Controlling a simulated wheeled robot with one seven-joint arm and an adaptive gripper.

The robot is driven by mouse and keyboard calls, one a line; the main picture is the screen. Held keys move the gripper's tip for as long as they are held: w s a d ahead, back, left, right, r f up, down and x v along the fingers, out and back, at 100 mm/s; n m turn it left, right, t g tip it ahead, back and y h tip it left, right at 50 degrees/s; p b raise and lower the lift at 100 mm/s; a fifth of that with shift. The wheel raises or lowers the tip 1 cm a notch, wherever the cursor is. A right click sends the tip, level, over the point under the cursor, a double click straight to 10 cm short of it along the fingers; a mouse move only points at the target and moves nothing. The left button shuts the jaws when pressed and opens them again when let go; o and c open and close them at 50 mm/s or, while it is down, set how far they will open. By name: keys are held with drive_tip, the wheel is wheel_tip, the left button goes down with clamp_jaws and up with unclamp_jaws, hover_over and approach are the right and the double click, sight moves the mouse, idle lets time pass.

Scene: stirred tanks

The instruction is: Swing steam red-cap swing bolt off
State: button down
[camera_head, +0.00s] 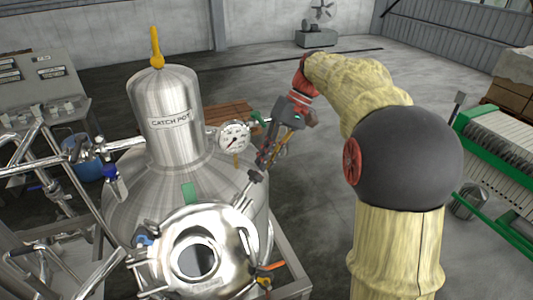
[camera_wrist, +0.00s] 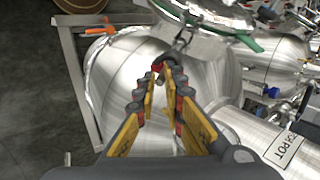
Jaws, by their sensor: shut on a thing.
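The red-cap swing bolt (camera_wrist: 158,66) shows in the wrist view at the rim of the steel vessel's round hatch. My gripper (camera_wrist: 159,80) has its yellow-lined fingers around the red cap and is shut on it. In the head view my gripper (camera_head: 266,160) reaches down from the right, beside the pressure gauge, to the vessel's right shoulder. The red cap is hidden there by the fingers. The round hatch (camera_head: 158,266) is at the front of the vessel, with a dark glass in its middle.
The catch pot (camera_head: 168,105) stands on the vessel, left of my gripper. A pressure gauge (camera_head: 234,138) is close beside my fingers. An orange handle (camera_head: 270,266) sticks out near the hatch. A green-framed machine (camera_head: 500,160) stands at right. Open floor lies behind.

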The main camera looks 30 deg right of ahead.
drive_tip(key=shift+f, duration=0.55)
drive_tip(key=c, duration=1.9)
unclamp_jaws()
drive_tip(key=shift+r, duration=0.2)
drive_tip(key=shift+a, duration=0.1)
drive_tip(key=shift+v, duration=6.1)
drive_tip(key=shift+w, duration=0.15)
drive_tip(key=shift+c, duration=0.5)
